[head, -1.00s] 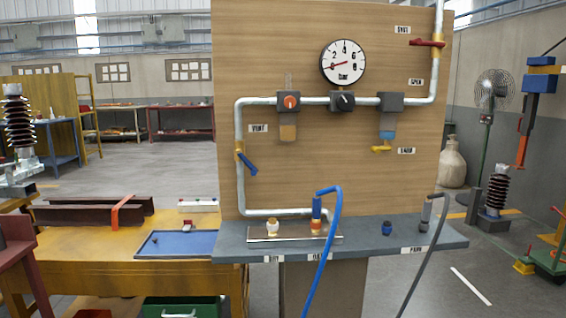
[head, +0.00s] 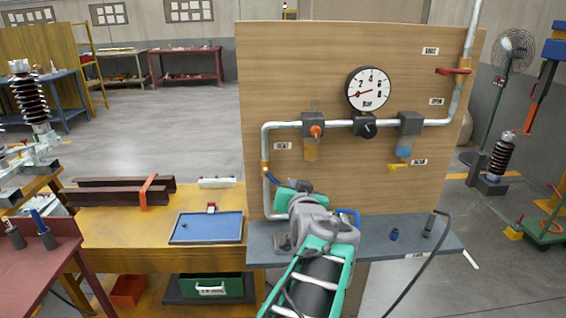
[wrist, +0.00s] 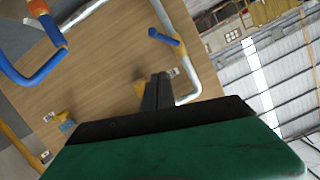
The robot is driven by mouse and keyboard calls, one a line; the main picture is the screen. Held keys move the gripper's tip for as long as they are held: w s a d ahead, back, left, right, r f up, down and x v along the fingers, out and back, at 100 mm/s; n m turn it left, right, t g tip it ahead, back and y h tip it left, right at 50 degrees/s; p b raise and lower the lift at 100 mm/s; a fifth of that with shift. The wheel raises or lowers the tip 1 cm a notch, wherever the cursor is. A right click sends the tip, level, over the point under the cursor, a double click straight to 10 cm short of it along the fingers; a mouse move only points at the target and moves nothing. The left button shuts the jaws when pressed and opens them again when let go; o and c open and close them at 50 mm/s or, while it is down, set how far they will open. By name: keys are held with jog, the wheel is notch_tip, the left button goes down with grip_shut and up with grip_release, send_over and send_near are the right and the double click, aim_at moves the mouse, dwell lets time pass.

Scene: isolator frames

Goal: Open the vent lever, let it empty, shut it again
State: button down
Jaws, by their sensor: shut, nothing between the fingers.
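The vent lever (head: 272,180) is a short blue handle on a yellow valve on the left vertical pipe, below and left of the VENT label (head: 283,146). It slants down to the right, at an angle to the pipe. It also shows in the wrist view (wrist: 164,38), apart from the fingertips. My gripper (wrist: 158,78) is shut and empty in front of the board.
A wooden board (head: 350,50) carries the pipes, an orange-knobbed unit (head: 314,126) and a red lever (head: 453,71) at upper right. A blue hose (wrist: 38,68) and its coupling are at upper left in the wrist view. My arm hides part of the grey shelf (head: 440,243).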

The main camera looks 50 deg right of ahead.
aim_at(274, 181)
jog(key=w+d+f+p, duration=0.2)
jog(key=w+d+f, duration=0.4)
jog(key=w, duration=0.1)
jog(key=shift+w+f+p, duration=0.2)
jog(key=shift+w+p, duration=0.1)
jog(key=shift+p, duration=0.05)
